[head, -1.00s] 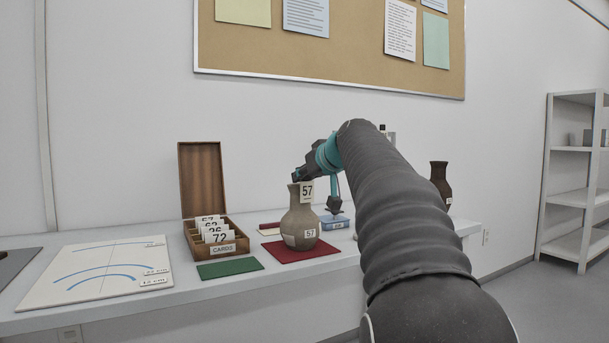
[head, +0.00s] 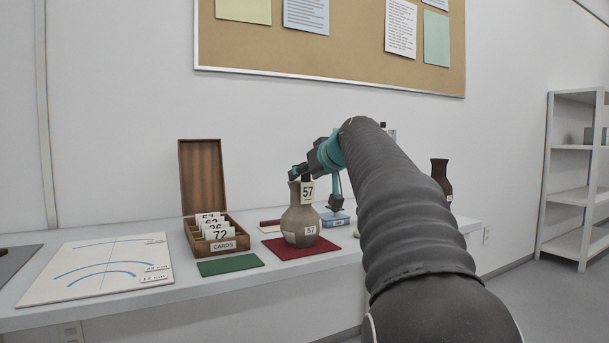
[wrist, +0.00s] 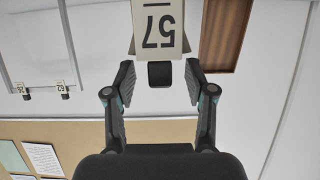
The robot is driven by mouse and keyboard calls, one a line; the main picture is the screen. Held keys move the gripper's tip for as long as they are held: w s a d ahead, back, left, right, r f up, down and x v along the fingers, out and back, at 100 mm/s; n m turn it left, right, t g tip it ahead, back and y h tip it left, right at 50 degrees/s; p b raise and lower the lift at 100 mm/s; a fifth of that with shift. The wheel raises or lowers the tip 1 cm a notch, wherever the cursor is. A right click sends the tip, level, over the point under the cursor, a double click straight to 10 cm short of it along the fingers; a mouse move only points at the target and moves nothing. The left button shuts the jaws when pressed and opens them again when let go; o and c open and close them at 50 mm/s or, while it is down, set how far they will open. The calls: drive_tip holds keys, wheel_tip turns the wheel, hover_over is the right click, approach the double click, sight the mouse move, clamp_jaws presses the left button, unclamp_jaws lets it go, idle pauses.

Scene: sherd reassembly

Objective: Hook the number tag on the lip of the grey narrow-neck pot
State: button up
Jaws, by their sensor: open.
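The grey narrow-neck pot (head: 300,221) stands upright on a dark red mat (head: 293,252), with a 57 label on its body. The white number tag 57 (head: 307,192) hangs at the right side of its neck, upright, at the lip; the exact contact at the lip is too small to tell. The tag (wrist: 158,25) has a black block at its end in the wrist view. My gripper (head: 314,190) is at the pot's mouth. In the wrist view my gripper (wrist: 159,80) is open, its fingers apart on both sides of the block, with gaps visible.
A wooden card box (head: 218,237) with an open lid stands left of the pot, behind a green mat (head: 230,267). A blue-white box (head: 335,219) is close behind the pot's right. A brown vase (head: 441,180) stands farther right. A curve-marked board (head: 98,270) lies left.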

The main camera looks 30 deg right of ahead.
drive_tip(key=v, duration=1.1)
drive_tip(key=shift+s+r, duration=0.2)
drive_tip(key=shift+s, duration=0.05)
drive_tip(key=s+a+f+m+g+h+p, duration=0.1)
drive_tip(key=s+f+m+g, duration=0.15)
drive_tip(key=f, duration=0.65)
drive_tip(key=s+f+m+g+p, duration=0.1)
drive_tip(key=s+f+m+g, duration=0.15)
drive_tip(key=f, duration=0.65)
drive_tip(key=s+a+f+n+g+p, duration=0.1)
drive_tip(key=s+a+f+p, duration=0.3)
drive_tip(key=s+a, duration=0.5)
drive_tip(key=s+a+f+n+g+p, duration=0.2)
drive_tip(key=s+a+f+n+p, duration=0.1)
drive_tip(key=s+a+f, duration=0.4)
drive_tip(key=shift+s+a+f+n+y+p, duration=0.3)
drive_tip(key=shift+s+a+p, duration=0.9)
drive_tip(key=shift+s, duration=1.7)
